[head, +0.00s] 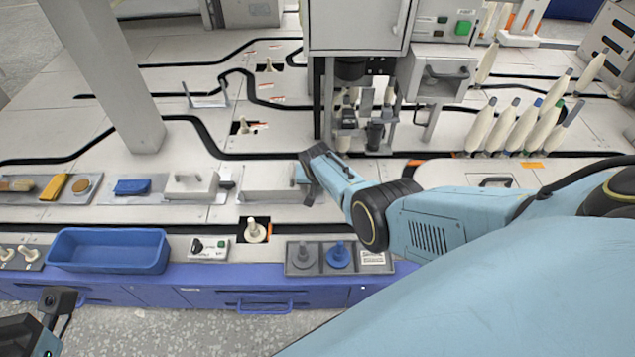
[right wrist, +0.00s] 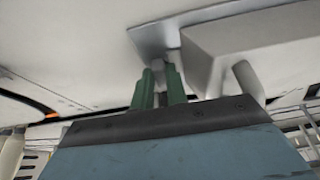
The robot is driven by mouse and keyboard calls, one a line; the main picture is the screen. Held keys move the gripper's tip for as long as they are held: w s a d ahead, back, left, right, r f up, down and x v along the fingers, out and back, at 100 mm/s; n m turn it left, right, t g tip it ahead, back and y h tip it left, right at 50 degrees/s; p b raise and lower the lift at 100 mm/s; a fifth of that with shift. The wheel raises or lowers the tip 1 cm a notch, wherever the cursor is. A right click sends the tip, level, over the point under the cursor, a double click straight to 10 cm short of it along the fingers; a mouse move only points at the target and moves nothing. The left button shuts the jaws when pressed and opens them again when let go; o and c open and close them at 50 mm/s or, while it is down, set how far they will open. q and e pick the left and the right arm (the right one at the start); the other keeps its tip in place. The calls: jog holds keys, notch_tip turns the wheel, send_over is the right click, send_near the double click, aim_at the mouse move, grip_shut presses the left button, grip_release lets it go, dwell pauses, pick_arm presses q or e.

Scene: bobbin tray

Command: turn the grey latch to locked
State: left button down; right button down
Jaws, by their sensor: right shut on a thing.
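The grey latch (right wrist: 167,64) shows in the right wrist view as a small grey piece at a light grey plate (right wrist: 150,38), beside a pale box-shaped part. My right gripper (right wrist: 162,86) has its two green fingers close together on the latch; most of the latch is hidden by them, and its angle cannot be told. In the head view my right gripper (head: 303,176) reaches left to the right end of a low white box (head: 265,183); its fingertips and the latch are hard to make out there. Only dark parts of my left arm show at the lower left, without jaws.
A blue bin (head: 108,250) stands at the front left. A grey tray (head: 303,262) with a grey and a blue peg piece sits at the front. A machine column (head: 357,25) rises behind my right gripper. Several bobbins (head: 520,125) stand at the right.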

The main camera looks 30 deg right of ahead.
jog(key=shift+w+a+m+h, duration=0.15)
jog(key=shift+m+h, duration=0.35)
jog(key=shift+m, duration=0.9)
jog(key=shift+g, duration=0.3)
jog(key=c, duration=1.4)
grip_release()
